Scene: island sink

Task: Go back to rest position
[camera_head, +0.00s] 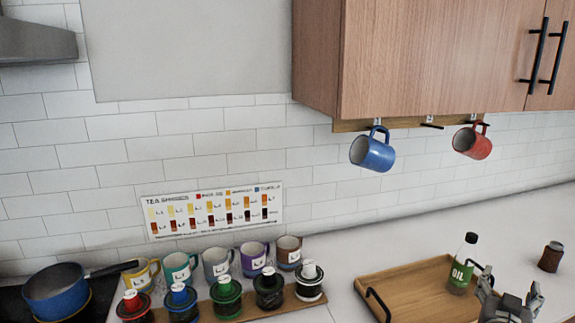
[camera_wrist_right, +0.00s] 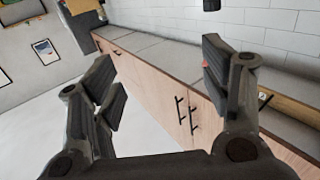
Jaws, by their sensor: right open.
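My right gripper (camera_head: 512,300) is at the lower right in the head view, in front of the right end of a wooden tray. In the right wrist view its two dark fingers (camera_wrist_right: 160,85) are spread apart with nothing between them. Past the fingers, that view shows wooden cabinet fronts with black handles (camera_wrist_right: 186,115). My left gripper is in neither view.
The wooden tray (camera_head: 375,287) has black handles and holds a green-labelled oil bottle (camera_head: 461,272). A small brown jar (camera_head: 550,257) stands right of it. Blue (camera_head: 372,153) and red (camera_head: 472,143) mugs hang under the cabinet. Several mugs, jars and a blue pot (camera_head: 57,290) stand left.

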